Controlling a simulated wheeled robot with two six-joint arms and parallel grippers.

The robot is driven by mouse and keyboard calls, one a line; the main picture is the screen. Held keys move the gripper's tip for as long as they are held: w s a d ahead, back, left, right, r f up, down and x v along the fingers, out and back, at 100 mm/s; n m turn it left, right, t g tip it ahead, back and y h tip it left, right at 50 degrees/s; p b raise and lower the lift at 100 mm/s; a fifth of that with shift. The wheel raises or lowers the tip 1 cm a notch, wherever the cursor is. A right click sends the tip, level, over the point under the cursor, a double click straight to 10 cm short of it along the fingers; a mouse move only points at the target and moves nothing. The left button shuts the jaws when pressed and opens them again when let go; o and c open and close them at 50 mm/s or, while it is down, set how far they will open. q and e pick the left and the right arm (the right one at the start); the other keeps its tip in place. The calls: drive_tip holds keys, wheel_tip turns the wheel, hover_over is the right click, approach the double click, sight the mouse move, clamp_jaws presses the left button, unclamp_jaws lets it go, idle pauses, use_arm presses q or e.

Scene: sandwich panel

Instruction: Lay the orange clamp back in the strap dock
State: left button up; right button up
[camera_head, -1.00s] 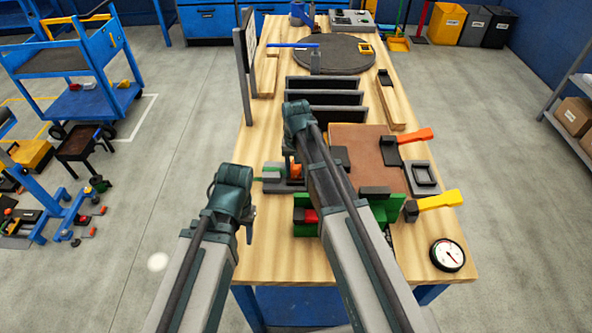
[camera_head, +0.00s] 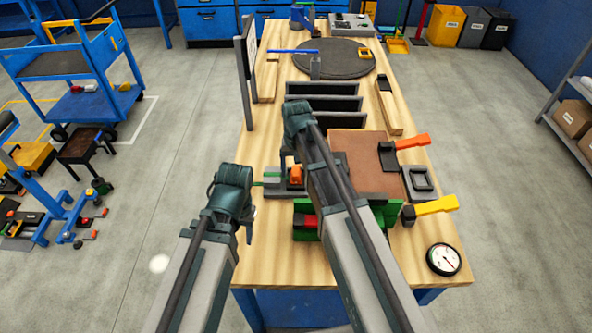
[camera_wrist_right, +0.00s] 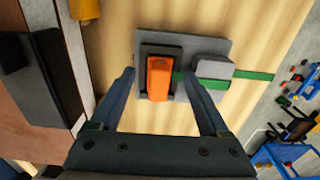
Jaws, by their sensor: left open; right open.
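The orange clamp (camera_wrist_right: 159,78) lies in a dark slot of the grey strap dock (camera_wrist_right: 228,47), whose green strap runs out to one side. In the head view the clamp (camera_head: 296,173) and the strap dock (camera_head: 271,190) are partly hidden by my right arm. My right gripper (camera_wrist_right: 157,76) is open, with one finger on either side of the clamp and a visible gap to each. In the head view its fingers are hidden. My left gripper (camera_head: 249,232) hangs open and empty at the table's left edge, only a small part showing.
A green block with a red piece (camera_head: 308,221) stands in front of the dock. A brown board (camera_head: 357,152), an orange-handled tool (camera_head: 412,142), a yellow-handled tool (camera_head: 436,205) and a dial gauge (camera_head: 444,259) are on the right. Grey dividers (camera_head: 322,89) stand behind.

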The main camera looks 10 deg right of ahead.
wheel_tip(320, 180, up, 11)
drive_tip(key=p, duration=1)
drive_tip(key=shift+r, duration=0.15)
drive_tip(key=shift+s, duration=0.1)
drive_tip(key=s+a+f+n+b, duration=0.2)
drive_tip(key=s+a+n, duration=0.1)
drive_tip(key=s, duration=0.6)
drive_tip(key=s+a+f+n+h+b, duration=0.1)
drive_tip(key=s+a+f+n+b, duration=0.1)
drive_tip(key=s, duration=0.8)
drive_tip(key=shift+s+a+n, duration=0.25)
drive_tip(key=shift+a+n, duration=0.25)
drive_tip(key=shift+a, duration=0.3)
